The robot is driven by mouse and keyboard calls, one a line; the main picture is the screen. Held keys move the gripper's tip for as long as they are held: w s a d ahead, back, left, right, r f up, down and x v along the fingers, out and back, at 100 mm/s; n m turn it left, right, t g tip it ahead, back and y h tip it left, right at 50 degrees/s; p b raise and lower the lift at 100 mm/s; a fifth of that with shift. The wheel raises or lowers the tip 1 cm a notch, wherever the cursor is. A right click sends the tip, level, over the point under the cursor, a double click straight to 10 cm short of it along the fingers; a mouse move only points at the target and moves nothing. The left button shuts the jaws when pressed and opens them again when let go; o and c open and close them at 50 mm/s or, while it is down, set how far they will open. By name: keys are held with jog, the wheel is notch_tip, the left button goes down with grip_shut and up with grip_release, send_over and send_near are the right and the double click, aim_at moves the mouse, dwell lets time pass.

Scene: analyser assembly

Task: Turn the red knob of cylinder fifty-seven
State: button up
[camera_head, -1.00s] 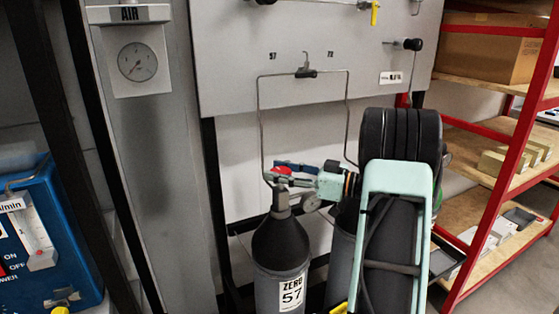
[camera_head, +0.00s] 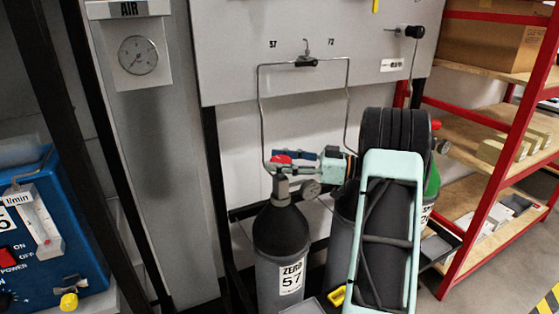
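Cylinder fifty-seven (camera_head: 281,235) is a dark grey bottle standing upright, with a white label reading "ZERO 57". Its red knob (camera_head: 281,160) sits on top of the valve, partly covered by the fingers. My gripper (camera_head: 284,163) comes from the right, its teal and dark blue fingers lying apart near the knob, one on the far side and one on the near side. Whether the fingers touch the knob is too small to tell. My arm's black and teal links hide much of the area right of the cylinder.
A bent metal pipe (camera_head: 261,110) runs from the valve up to the grey panel (camera_head: 300,80). A second grey cylinder (camera_head: 342,230) and a green one (camera_head: 432,185) stand behind my arm. A red-framed shelf (camera_head: 500,165) is at right.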

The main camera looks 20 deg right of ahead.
jog(key=shift+o, duration=1.2)
jog(key=v, duration=1.2)
